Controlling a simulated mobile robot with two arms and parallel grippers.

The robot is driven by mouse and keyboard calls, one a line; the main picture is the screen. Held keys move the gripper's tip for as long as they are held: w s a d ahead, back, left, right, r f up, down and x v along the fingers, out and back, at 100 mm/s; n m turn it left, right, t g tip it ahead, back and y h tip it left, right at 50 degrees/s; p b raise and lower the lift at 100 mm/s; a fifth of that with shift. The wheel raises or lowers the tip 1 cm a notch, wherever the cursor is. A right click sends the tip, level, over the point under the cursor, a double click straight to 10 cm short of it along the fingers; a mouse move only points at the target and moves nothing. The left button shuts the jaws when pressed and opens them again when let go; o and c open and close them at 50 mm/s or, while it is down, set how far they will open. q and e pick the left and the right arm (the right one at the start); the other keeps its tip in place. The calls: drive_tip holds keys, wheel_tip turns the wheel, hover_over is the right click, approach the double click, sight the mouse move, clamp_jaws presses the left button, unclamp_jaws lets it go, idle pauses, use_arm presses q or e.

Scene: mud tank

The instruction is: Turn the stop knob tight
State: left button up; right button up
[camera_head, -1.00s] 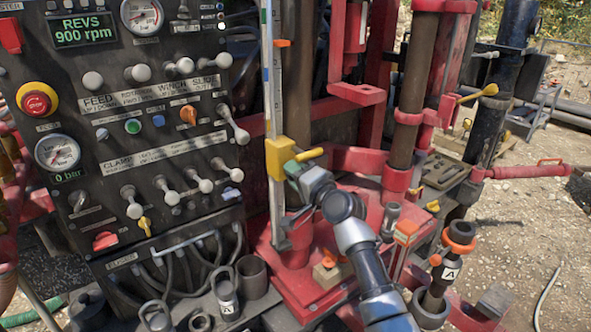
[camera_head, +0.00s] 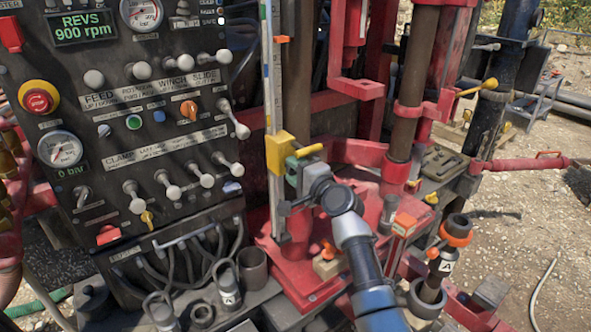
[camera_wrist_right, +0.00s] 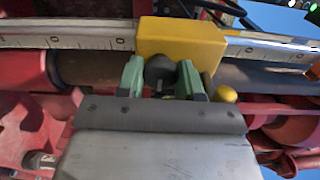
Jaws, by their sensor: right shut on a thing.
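A yellow stop block (camera_head: 280,155) sits on the upright graduated rail (camera_head: 272,80) in the middle of the head view. It also shows in the right wrist view (camera_wrist_right: 180,40), with the rail running across behind it. A dark round stop knob (camera_wrist_right: 160,69) is on the near face of the block. My right gripper (camera_head: 291,166) is at the block, with green fingertips on either side of the knob in the wrist view. It is shut on the knob, and the fingers partly cover the knob's sides. My left gripper is not in view.
A black control panel (camera_head: 120,120) with levers and gauges stands at left. A yellow-tipped handle (camera_head: 309,151) sticks out beside the block, close to my fingers, also in the wrist view (camera_wrist_right: 226,94). Red machine columns and pipes crowd the right side.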

drive_tip(key=o, duration=0.9)
drive_tip(key=shift+b+v, duration=1.35)
drive_tip(key=shift+v, duration=4.05)
drive_tip(key=shift+f, duration=0.1)
